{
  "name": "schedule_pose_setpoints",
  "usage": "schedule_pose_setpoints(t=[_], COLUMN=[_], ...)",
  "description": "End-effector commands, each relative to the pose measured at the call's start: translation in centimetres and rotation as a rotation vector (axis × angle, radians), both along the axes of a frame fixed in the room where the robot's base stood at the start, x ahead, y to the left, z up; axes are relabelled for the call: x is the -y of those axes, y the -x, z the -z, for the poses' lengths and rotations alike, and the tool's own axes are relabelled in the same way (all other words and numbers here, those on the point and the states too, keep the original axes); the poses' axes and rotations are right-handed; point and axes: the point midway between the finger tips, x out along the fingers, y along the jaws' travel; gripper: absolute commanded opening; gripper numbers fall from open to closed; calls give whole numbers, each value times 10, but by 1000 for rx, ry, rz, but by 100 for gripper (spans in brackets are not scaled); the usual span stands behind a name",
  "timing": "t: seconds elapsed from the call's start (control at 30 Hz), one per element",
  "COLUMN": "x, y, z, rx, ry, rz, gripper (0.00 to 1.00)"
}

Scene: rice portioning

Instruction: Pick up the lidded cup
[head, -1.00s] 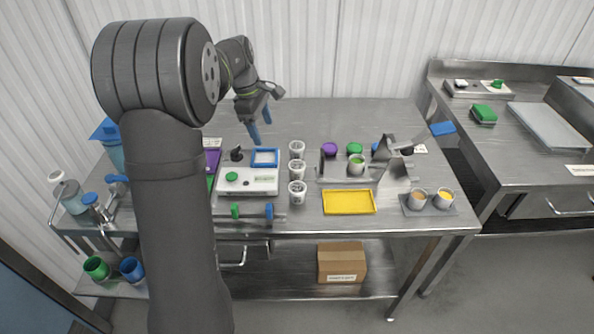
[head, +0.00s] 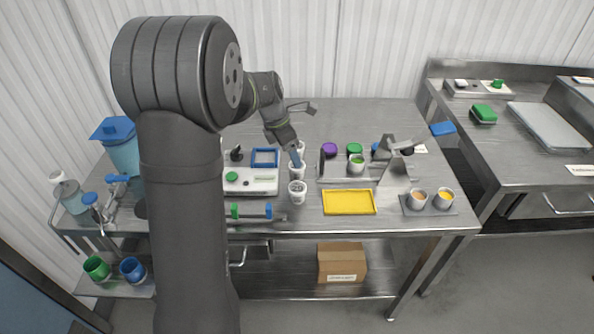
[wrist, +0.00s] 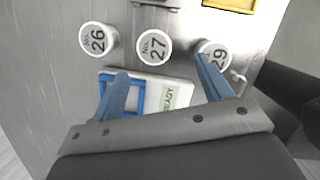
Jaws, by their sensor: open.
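Three white lidded cups stand in a row on the steel table: the back one (head: 300,146), the middle one (head: 297,174) and the front one (head: 297,192). The wrist view shows their numbered lids from above: No. 26 (wrist: 97,39) at left, No. 27 (wrist: 154,47) in the middle and 29 (wrist: 214,50) at right. The right finger partly covers lid 29.
A yellow tray (head: 349,202) lies at the front right.

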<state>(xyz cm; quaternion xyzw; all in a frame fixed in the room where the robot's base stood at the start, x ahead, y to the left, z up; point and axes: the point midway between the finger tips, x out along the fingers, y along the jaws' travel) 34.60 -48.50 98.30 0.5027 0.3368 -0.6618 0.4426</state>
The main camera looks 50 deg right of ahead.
Motion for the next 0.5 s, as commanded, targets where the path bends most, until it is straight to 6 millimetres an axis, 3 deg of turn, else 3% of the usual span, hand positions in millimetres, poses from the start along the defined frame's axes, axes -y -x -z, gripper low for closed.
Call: schedule_pose_setpoints(t=[0.13,0.5], x=[6,15], y=[3,2], z=[23,46], rx=[-1,-1], ry=[-2,-2], rz=[1,2], gripper=[72,72])
